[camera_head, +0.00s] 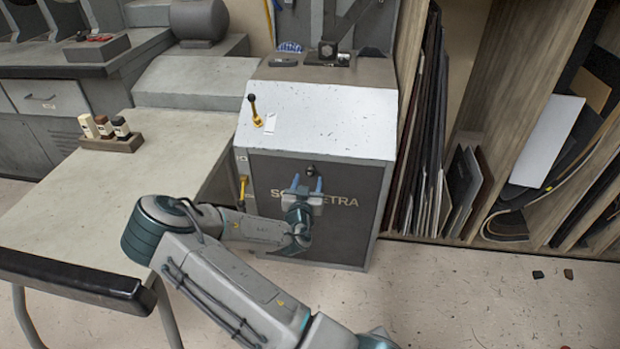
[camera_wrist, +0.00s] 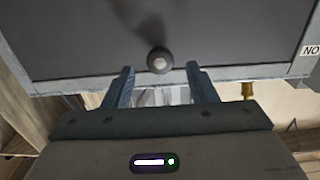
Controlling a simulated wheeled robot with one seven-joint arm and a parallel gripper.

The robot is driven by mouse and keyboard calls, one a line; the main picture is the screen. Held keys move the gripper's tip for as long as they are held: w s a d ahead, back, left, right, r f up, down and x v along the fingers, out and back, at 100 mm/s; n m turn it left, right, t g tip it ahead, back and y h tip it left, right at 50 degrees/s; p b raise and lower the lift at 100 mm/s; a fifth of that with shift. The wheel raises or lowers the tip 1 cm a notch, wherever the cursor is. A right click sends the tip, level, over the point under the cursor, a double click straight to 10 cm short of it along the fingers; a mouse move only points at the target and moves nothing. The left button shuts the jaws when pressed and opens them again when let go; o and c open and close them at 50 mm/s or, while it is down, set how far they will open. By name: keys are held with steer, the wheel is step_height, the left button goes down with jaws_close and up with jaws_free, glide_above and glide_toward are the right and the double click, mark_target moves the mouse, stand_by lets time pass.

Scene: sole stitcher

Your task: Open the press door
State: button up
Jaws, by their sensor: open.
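The press door (camera_head: 345,235) is a dark grey panel on the front of the white-topped press, shut flush in its frame. It also fills the upper part of the wrist view (camera_wrist: 80,40). A round dark knob (camera_head: 310,170) sits near the door's top edge. In the wrist view the knob (camera_wrist: 159,60) lies between and just beyond the fingertips. My gripper (camera_head: 307,183) is open in front of the door, its two blue fingers pointing at the knob. In the wrist view my gripper (camera_wrist: 160,72) has its fingers on either side of the knob, with gaps showing.
A workbench (camera_head: 180,135) with small bottles is on the left. Upright sheets (camera_head: 425,130) lean in a rack on the right.

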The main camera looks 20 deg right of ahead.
mark_target(310, 174)
steer(key=shift+x, duration=1.7)
jaws_close()
